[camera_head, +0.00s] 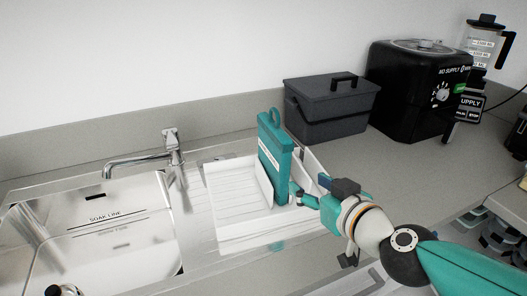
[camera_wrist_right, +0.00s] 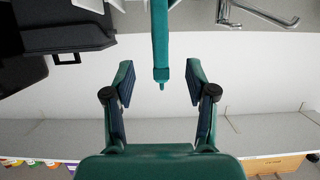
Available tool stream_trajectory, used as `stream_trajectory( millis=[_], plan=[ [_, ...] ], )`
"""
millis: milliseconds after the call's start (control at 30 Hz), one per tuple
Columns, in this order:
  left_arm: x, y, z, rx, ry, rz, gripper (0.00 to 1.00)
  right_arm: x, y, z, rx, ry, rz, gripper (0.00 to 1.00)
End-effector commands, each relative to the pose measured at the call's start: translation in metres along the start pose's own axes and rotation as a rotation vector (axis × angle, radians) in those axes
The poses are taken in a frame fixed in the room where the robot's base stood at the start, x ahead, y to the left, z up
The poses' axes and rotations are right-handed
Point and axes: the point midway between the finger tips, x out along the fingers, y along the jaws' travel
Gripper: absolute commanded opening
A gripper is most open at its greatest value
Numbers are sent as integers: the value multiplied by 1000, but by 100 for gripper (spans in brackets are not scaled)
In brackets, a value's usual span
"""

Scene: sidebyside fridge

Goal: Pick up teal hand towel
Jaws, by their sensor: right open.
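In the right wrist view the towel (camera_wrist_right: 160,45) shows edge-on as a narrow teal strip, in line with the gap between my fingers. My right gripper (camera_head: 303,196) is close to the towel's lower right side in the head view. In the right wrist view the gripper (camera_wrist_right: 158,80) is open, with clear space on both sides of the strip. My left gripper is not in view.
A steel sink (camera_head: 95,225) and faucet (camera_head: 150,152) are at the left. A dark lidded box (camera_head: 332,105) and a black appliance (camera_head: 415,88) stand behind on the counter. A white upright panel (camera_head: 312,165) is right beside the towel.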

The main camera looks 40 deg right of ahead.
Motion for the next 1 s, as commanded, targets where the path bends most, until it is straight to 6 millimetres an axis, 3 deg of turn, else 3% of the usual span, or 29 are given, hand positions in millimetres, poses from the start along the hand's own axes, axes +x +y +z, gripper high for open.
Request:
stream_trajectory(
  millis=[433,633,1000],
  plan=[
    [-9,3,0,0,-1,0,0,26,6,0,3,-6,15,56],
    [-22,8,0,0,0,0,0,56,6,1,5,-9,14,56],
    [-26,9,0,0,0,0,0,108,6,2,6,-1,14,56]
  ],
)
